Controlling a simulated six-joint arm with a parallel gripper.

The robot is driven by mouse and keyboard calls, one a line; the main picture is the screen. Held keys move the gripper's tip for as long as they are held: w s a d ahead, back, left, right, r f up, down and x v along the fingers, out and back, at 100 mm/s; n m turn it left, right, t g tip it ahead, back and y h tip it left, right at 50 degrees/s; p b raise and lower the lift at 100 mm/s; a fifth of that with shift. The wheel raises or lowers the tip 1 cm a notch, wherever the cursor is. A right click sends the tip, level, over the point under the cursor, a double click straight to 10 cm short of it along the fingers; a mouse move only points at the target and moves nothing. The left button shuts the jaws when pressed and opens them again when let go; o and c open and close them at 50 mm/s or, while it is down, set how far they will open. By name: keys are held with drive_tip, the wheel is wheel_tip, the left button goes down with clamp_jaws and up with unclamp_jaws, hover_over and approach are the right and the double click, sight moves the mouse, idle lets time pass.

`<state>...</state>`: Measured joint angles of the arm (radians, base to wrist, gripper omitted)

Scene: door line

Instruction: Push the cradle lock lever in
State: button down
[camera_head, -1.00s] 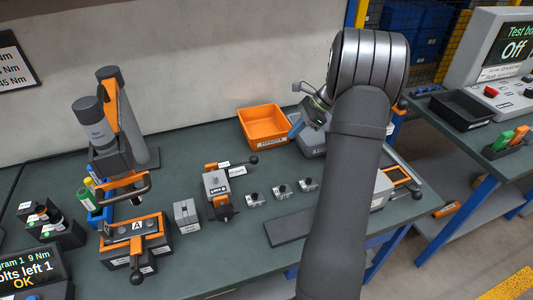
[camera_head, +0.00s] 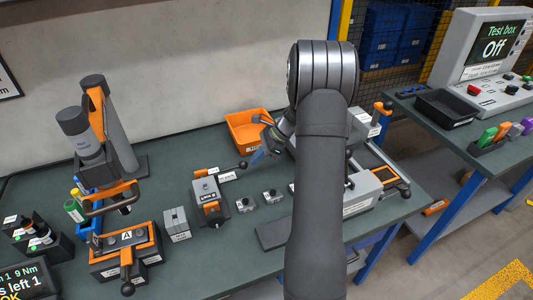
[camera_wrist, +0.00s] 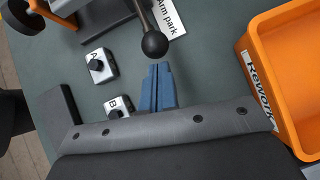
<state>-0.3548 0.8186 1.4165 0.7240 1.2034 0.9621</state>
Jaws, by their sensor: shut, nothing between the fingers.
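The cradle (camera_head: 210,203) is a grey and orange fixture in the middle of the bench. A lever with a black ball knob (camera_head: 241,165) sticks out from its far side; I take this to be the lock lever. In the wrist view the knob (camera_wrist: 155,44) and its metal rod stand just ahead of the fingertips, with a small gap seeming to show. My gripper (camera_wrist: 157,68) has blue fingers, shut together and empty. In the head view my gripper (camera_head: 257,157) is right of the knob, partly hidden by my arm.
An orange Rework bin (camera_head: 247,128) stands behind and right of the lever. Small labelled blocks (camera_head: 245,205) sit right of the cradle. A grey block (camera_head: 177,224) and fixture A (camera_head: 127,250), with its own ball lever, stand left. An Arm park label (camera_wrist: 169,18) lies beside the rod.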

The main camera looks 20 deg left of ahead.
sight(244, 163)
drive_tip(key=shift+s+a, duration=0.15)
drive_tip(key=shift+a, duration=0.05)
drive_tip(key=shift+s+a, duration=1.15)
drive_tip(key=shift+s, duration=0.1)
drive_tip(key=w+d+f+v, duration=0.1)
drive_tip(key=d+f+v, duration=0.1)
drive_tip(key=v, duration=1.1)
drive_tip(key=shift+w+r, duration=0.25)
drive_tip(key=shift+w, duration=0.1)
drive_tip(key=shift+d, duration=0.1)
